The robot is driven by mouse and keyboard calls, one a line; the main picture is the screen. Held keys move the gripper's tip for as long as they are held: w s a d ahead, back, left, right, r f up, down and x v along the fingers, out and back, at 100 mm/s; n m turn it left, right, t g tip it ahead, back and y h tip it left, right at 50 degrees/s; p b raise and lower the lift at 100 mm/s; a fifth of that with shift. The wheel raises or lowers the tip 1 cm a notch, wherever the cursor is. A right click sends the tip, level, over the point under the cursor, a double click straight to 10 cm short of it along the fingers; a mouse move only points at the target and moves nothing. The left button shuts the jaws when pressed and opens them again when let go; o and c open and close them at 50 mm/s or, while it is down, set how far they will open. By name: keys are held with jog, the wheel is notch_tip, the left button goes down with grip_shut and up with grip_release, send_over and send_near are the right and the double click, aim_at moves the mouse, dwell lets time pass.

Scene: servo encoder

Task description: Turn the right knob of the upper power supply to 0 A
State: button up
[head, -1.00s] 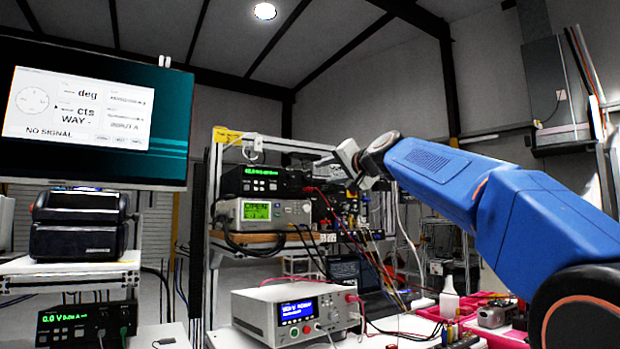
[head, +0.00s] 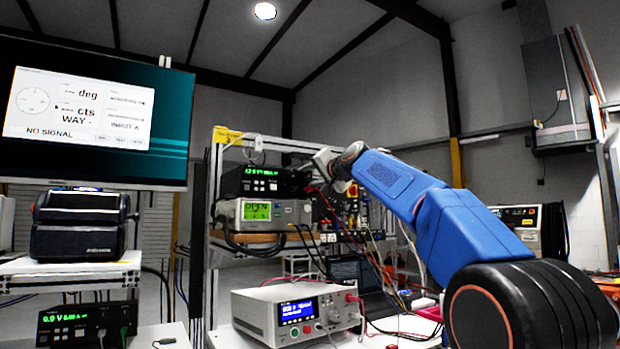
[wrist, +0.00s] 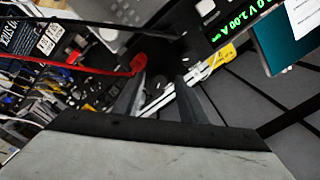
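The upper power supply (head: 262,175) is a black box with a green display, on the top shelf of the rack in the head view. In the wrist view its display (wrist: 238,27) appears rotated at the upper right. My gripper (head: 322,165) is at the right end of its front in the head view. In the wrist view my gripper (wrist: 157,96) has two dark fingers apart, pointing at the dark front panel. A dark round knob (wrist: 157,86) shows between the fingertips; I cannot tell whether they touch it. The knob's pointer is not readable.
A red plug and lead (wrist: 137,65) lie close beside the fingers. A grey instrument (head: 263,212) sits below the supply. Many cables hang to its right. A white bench instrument (head: 262,312) and a monitor (head: 160,95) stand lower and left.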

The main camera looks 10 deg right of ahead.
grip_shut()
jog(key=shift+n, duration=0.4)
jog(key=n, duration=1.1)
jog(key=shift+f, duration=0.1)
dwell(0.4)
